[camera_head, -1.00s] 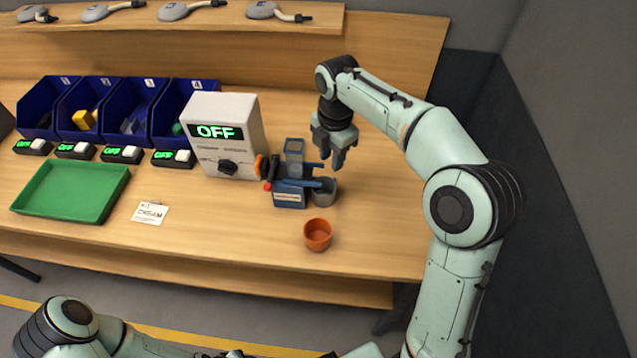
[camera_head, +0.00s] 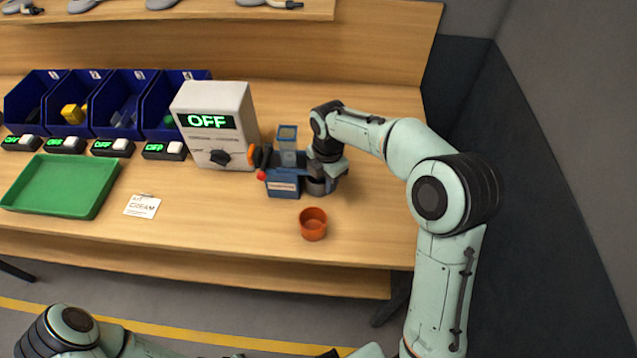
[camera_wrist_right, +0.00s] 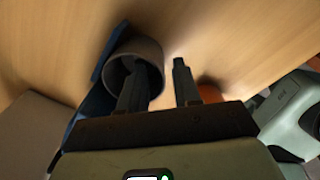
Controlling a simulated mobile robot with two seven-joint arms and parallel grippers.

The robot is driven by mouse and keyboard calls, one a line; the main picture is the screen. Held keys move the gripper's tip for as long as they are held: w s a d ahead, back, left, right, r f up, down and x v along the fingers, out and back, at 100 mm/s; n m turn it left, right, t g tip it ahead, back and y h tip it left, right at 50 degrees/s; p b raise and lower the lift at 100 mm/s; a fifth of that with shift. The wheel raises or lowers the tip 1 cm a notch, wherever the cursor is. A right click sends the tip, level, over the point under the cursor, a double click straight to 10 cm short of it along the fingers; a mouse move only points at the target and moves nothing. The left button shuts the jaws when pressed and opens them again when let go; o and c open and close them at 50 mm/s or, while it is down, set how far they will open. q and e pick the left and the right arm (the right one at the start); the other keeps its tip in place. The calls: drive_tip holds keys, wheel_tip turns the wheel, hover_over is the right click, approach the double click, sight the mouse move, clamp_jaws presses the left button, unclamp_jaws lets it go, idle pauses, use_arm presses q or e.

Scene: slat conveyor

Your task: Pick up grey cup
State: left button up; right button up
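The grey cup (camera_head: 316,187) stands on the table beside a blue device (camera_head: 283,181), partly hidden under my right gripper (camera_head: 325,182) in the head view. In the right wrist view the grey cup (camera_wrist_right: 149,49) shows its open mouth. My right gripper (camera_wrist_right: 155,64) is open there, one finger reaching into the cup's mouth and the other outside, so the cup's wall lies between them. I cannot tell whether either finger touches the wall. My left gripper is out of view; only part of the left arm shows.
An orange cup (camera_head: 313,224) stands in front of the grey cup. A white box with an OFF display (camera_head: 214,126) stands to the left. A green tray (camera_head: 62,185), a card (camera_head: 142,206) and blue bins (camera_head: 122,105) are farther left. The table right of the orange cup is clear.

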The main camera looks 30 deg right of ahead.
drive_tip(key=shift+c, duration=0.4)
clamp_jaws()
drive_tip(key=shift+r, duration=0.1)
